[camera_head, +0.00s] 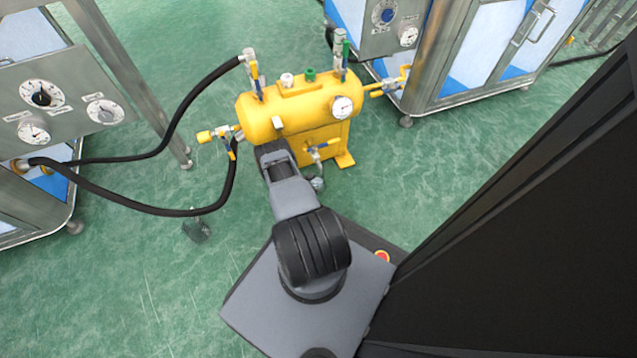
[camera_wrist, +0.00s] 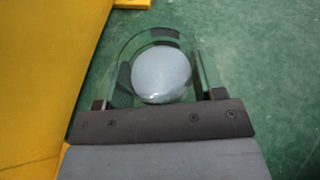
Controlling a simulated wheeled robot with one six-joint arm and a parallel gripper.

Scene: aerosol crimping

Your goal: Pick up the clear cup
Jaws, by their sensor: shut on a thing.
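The clear cup (camera_wrist: 160,78) shows in the wrist view as a see-through round wall with a pale blue-white disc inside it. It sits between the two fingers of my gripper (camera_wrist: 157,76), which is shut on it. A yellow surface lies close on the left of the cup, and green floor shows beyond it. In the head view a small greyish thing (camera_head: 317,183) shows just below the front valve of the yellow tank (camera_head: 290,112). I cannot tell there whether it is the cup or part of my gripper.
The yellow tank with gauge and valves stands right beside my arm. Black hoses (camera_head: 150,208) run from it to a steel cabinet (camera_head: 60,110) on the left. Another cabinet (camera_head: 480,50) stands at the back right. A small dark object (camera_head: 197,230) lies on the otherwise open green floor.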

